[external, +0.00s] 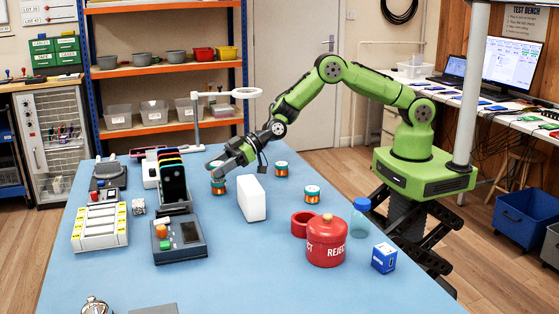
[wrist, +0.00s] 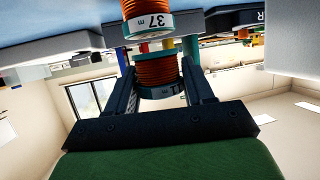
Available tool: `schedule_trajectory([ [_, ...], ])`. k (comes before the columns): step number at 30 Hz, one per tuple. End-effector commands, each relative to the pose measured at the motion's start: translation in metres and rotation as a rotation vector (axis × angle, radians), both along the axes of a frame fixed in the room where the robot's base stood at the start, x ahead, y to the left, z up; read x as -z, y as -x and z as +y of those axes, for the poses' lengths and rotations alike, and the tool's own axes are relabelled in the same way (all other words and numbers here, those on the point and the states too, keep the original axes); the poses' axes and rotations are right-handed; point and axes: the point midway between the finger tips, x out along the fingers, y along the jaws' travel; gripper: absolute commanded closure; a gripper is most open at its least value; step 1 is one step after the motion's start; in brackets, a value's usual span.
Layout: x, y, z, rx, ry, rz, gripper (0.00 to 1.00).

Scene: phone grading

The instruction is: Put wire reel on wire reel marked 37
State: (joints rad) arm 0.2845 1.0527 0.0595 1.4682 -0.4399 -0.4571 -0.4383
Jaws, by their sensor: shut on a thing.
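My gripper (external: 216,171) is low over the left middle of the blue table. In the wrist view, where the scene looks upside down, my gripper (wrist: 158,90) is shut on an orange-wound wire reel (wrist: 157,72) with teal ends. The wire reel marked 37 (wrist: 150,22) is just past the held reel in that view, below it in the room. I cannot tell whether the two touch. In the external view a reel (external: 218,188) stands directly under my gripper, while the held reel is mostly hidden by the fingers.
Two more wire reels stand to the right, one farther back (external: 282,169) and one nearer (external: 312,194). A white box (external: 252,199) stands close by. A phone rack (external: 174,195) is at left. A red reject pot (external: 327,245) is at front right.

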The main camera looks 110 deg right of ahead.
Motion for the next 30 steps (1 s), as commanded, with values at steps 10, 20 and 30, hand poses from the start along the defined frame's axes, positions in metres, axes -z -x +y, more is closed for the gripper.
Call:
schedule_trajectory([
  [10, 0.014, 0.0, 0.0, 0.0, 0.001, 0.0, 0.77],
  [20, 0.015, 0.0, 0.0, 0.0, 0.001, 0.0, 0.22],
  [30, 0.007, 0.011, -0.003, 0.001, 0.001, 0.002, 0.22],
])
